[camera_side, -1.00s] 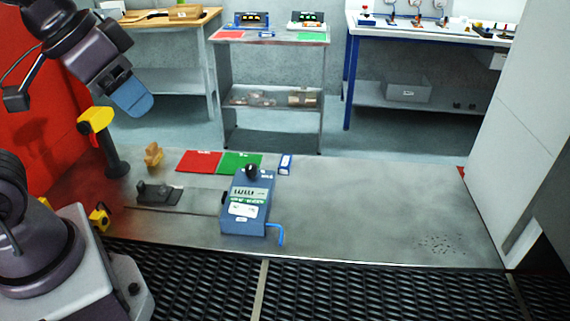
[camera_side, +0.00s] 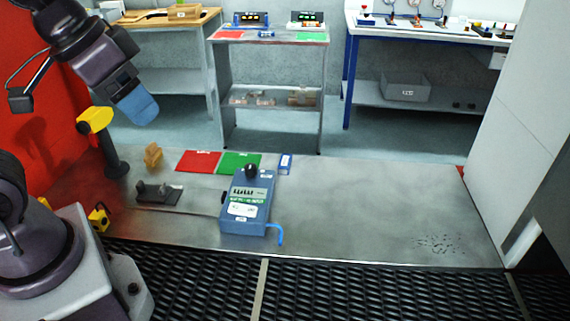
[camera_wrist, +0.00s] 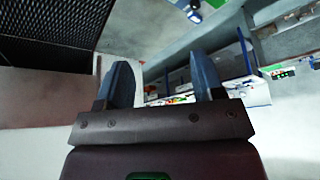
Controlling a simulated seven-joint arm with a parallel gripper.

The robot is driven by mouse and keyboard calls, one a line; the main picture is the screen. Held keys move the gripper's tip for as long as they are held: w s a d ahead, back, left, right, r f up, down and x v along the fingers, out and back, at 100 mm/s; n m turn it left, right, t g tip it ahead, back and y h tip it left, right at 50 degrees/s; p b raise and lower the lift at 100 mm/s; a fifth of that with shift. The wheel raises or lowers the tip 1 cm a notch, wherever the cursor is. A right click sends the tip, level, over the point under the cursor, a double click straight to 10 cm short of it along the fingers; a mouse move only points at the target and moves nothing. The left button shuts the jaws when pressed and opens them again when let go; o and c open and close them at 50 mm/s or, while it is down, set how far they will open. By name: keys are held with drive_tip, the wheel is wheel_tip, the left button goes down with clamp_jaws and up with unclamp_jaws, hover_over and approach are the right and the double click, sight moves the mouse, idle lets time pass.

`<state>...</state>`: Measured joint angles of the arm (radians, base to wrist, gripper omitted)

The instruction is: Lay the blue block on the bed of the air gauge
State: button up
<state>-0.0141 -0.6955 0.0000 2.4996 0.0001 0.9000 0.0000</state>
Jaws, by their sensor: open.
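My gripper (camera_side: 141,112) is high at the upper left in the side view, above the floor plate and tilted down to the right. In the wrist view my gripper (camera_wrist: 163,80) shows two blue fingers spread apart with nothing between them. A blue instrument with a black knob, a printed face and a blue hose (camera_side: 247,207) stands on the plate; it looks like the air gauge. A low dark fixture (camera_side: 158,194) lies to its left, possibly the bed. A small blue-and-white piece (camera_side: 285,164) lies behind the instrument; I cannot tell whether it is the blue block.
A red pad (camera_side: 199,162) and a green pad (camera_side: 240,163) lie behind the instrument. A small tan object (camera_side: 153,156) and a yellow-topped post (camera_side: 97,121) stand left. Black mesh belt (camera_side: 370,294) runs along the front. The grey plate (camera_side: 370,205) is mostly clear at right.

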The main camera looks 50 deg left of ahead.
drive_tip(key=w+a+f+n+g, duration=0.1)
drive_tip(key=w+a+f+g, duration=0.1)
drive_tip(key=w, duration=0.4)
drive_tip(key=w+a+f+g, duration=0.1)
drive_tip(key=w+f, duration=0.1)
drive_tip(key=w, duration=0.4)
drive_tip(key=n+g, duration=0.2)
drive_tip(key=n, duration=0.5)
approach(285, 160)
drive_tip(key=f, duration=0.3)
drive_tip(key=shift+s+f, duration=0.15)
drive_tip(key=shift+s, duration=0.2)
drive_tip(key=shift+w+f, duration=0.15)
drive_tip(key=shift+f, duration=1.4)
drive_tip(key=shift+w+f, duration=0.15)
drive_tip(key=shift+f, duration=1.35)
